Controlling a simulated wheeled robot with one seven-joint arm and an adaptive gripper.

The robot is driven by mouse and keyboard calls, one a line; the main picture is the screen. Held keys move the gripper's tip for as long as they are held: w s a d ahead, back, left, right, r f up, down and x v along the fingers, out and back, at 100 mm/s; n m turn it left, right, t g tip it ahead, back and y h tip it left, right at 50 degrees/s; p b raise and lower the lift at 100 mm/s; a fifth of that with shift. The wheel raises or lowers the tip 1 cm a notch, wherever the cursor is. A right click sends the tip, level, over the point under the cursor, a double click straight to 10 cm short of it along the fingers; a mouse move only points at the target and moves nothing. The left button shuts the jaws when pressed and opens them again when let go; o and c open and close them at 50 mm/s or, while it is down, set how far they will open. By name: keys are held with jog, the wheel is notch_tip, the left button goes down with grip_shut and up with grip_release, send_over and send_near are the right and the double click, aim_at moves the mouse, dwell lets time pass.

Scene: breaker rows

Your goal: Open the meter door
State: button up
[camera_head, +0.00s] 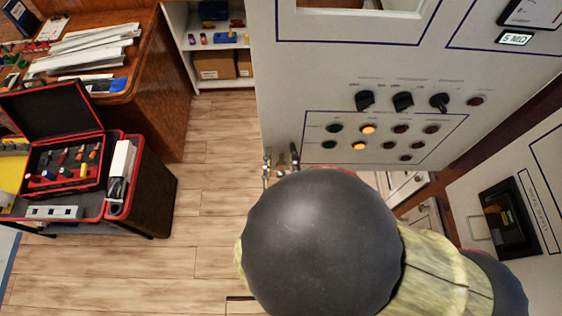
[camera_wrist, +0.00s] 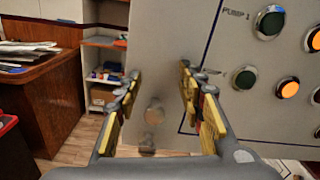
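A large light-grey panel (camera_head: 310,80) with knobs, lamps and buttons fills the upper right of the head view. Its left part (camera_wrist: 155,60) shows between my fingers in the wrist view. A round, pale disc-like fitting (camera_wrist: 153,111) is on that face, between the fingers; I cannot tell if it is a lock or a knob. My gripper (camera_head: 280,157) is open and empty at the panel's lower left edge, and its fingers also show in the wrist view (camera_wrist: 160,75). I cannot tell which part is the meter door. My arm hides the panel's lower area.
A display meter (camera_head: 515,38) is at top right. A second cabinet with a dark screen (camera_head: 510,218) stands at lower right. A wooden desk (camera_head: 150,70), an open red toolbox (camera_head: 60,165) and a white shelf (camera_head: 220,55) are at left. Wooden floor (camera_head: 215,190) between is clear.

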aim_at(281, 135)
jog(key=shift+r, duration=2.8)
jog(key=shift+s, duration=0.1)
